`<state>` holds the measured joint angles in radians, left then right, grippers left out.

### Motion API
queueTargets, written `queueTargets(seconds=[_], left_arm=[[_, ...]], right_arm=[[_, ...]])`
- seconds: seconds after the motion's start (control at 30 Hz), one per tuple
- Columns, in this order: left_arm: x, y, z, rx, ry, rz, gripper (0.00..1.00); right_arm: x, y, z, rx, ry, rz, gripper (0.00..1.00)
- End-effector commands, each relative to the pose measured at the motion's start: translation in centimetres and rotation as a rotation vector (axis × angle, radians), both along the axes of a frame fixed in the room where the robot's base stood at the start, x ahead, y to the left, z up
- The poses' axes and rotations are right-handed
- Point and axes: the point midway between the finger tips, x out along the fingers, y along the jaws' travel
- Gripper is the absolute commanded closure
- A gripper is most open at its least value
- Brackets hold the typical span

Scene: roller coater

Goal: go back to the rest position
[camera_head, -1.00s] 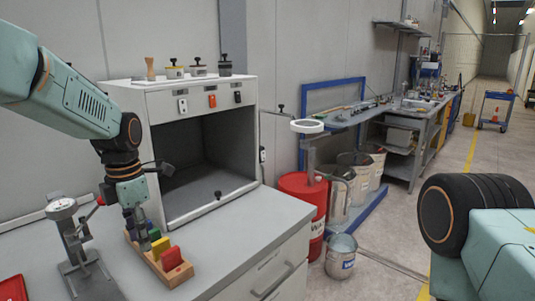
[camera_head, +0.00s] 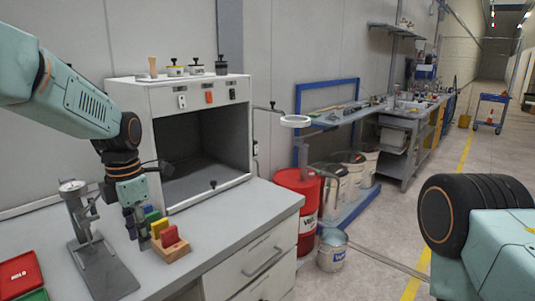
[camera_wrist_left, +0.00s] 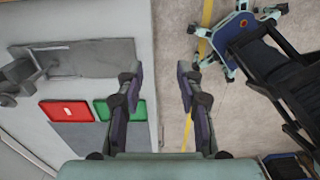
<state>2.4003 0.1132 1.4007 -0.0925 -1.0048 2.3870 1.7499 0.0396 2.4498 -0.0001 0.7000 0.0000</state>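A dial-gauge stand (camera_head: 82,215) and a block holder (camera_head: 172,250) stand on the worktop (camera_head: 235,215) near my left gripper. Red (camera_wrist_left: 67,111) and green (camera_wrist_left: 122,110) trays lie below.

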Motion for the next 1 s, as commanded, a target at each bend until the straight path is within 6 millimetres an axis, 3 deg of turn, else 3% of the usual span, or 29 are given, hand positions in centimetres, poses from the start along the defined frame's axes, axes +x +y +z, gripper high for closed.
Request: queueTargets(seconds=[0.33,0.57,0.77,1.0], left_arm=[[2.9,0.2,-0.1,0.019,-0.131,-0.324,0.63],[4.4,-0.3,-1.7,0.076,-0.263,-0.658,0.63],[4.1,-1.3,-6.3,0.179,-0.358,-1.055,0.63],[0.1,-2.5,-15.0,0.316,-0.382,-1.526,0.63]], right_arm=[[0.0,0.0,0.0,0.0,0.0,-0.001,0.6],[0.0,0.0,0.0,0.0,0.0,0.0,0.6],[0.0,0.0,-0.5,0.0,0.0,0.0,0.6],[0.0,0.0,-2.0,0.0,0.0,-0.001,0.6]])
